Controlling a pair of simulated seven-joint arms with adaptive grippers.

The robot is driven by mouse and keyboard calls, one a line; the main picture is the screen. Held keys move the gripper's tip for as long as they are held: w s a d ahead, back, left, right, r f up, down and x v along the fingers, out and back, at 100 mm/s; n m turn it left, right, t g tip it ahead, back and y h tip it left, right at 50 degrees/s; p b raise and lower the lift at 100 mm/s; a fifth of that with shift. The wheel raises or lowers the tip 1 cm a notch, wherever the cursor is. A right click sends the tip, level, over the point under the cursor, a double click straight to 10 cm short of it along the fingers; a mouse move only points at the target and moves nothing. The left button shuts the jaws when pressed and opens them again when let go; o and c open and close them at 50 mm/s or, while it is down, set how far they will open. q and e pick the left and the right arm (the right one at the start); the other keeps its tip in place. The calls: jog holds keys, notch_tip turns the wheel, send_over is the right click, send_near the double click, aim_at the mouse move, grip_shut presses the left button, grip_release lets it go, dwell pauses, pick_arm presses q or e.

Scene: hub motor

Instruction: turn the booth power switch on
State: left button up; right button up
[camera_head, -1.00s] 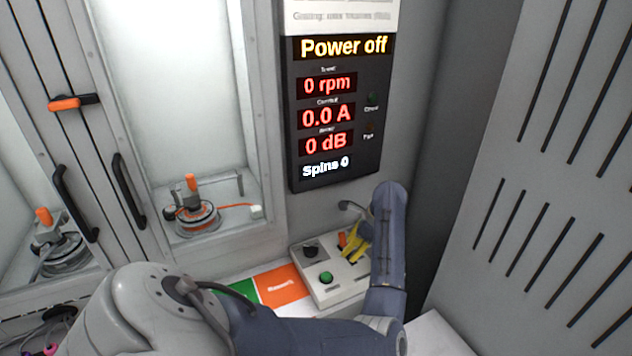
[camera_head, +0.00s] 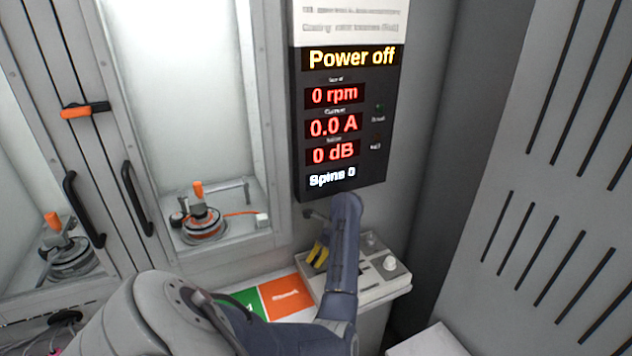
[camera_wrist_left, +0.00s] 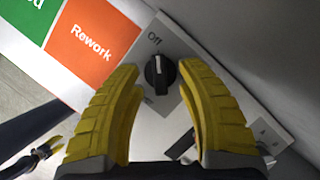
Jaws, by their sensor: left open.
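The booth power switch is a black rotary knob (camera_wrist_left: 160,72) with a white pointer line, beside the printed word "Off" in the left wrist view. It sits on a pale control box (camera_head: 370,293); my left arm hides it in the head view. My left gripper (camera_head: 317,256) has yellow fingers and is over the left part of the box. In the wrist view its open fingers (camera_wrist_left: 160,110) stand on either side of the knob, with gaps; contact cannot be told. The display panel (camera_head: 345,120) reads "Power off". What seems to be my right gripper (camera_wrist_left: 42,153) shows small at the lower left.
A green and an orange "Rework" pad (camera_head: 285,297) lie left of the box. A white knob (camera_head: 390,262) is at the box's right. A glass-fronted booth with a motor (camera_head: 203,224) stands behind left. A slotted grey panel (camera_head: 540,180) closes off the right.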

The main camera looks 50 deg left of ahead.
pick_arm(q)
jog(key=shift+x, duration=0.85)
jog(key=shift+c, duration=0.5)
grip_shut()
